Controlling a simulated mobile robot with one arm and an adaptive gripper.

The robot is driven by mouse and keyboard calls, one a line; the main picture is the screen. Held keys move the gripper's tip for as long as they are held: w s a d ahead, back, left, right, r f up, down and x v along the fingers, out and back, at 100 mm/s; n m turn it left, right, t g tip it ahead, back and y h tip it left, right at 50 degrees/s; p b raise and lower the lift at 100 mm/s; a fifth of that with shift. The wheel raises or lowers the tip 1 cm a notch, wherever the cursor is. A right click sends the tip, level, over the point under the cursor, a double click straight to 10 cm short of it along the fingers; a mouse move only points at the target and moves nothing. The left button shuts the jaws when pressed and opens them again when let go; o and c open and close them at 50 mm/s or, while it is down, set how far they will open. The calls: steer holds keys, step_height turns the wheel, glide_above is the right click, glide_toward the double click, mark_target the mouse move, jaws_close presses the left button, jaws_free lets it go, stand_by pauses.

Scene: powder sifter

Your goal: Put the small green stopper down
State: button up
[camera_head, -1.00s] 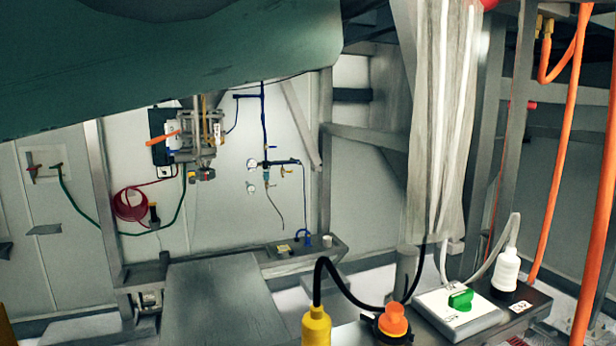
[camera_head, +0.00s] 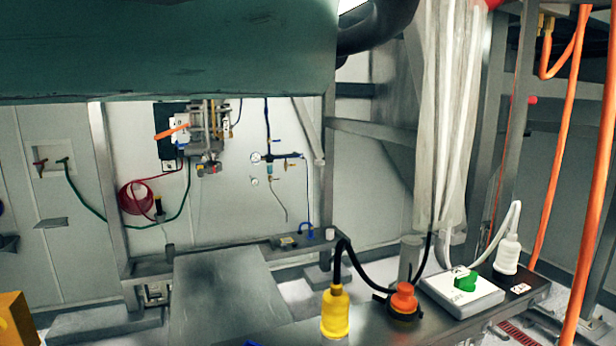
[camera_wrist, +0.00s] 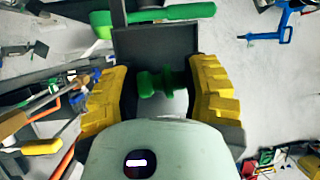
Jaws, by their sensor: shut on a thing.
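My gripper (camera_wrist: 163,80) shows in the wrist view with a yellow finger on each side. It is shut on the small green stopper (camera_wrist: 150,84), which sits between the fingers. The finger contact is partly hard to make out at this size. A dark grey panel (camera_wrist: 155,45) lies behind the stopper in that view.
A flat grey surface (camera_head: 220,290) is bare. Orange hoses (camera_head: 563,140) hang at right. Loose tools surround the wrist view.

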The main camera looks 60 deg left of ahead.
steer(key=o, duration=0.9)
steer(key=shift+r+p, duration=0.6)
steer(key=shift+p, duration=0.1)
steer(key=b+v, duration=0.2)
steer(key=b, duration=0.1)
steer(key=shift+s+r, duration=0.1)
steer(key=shift+s, duration=0.05)
steer(key=v, duration=0.5)
steer(key=shift+r+p, duration=0.1)
steer(key=shift+p, duration=0.2)
steer(key=shift+a, duration=0.1)
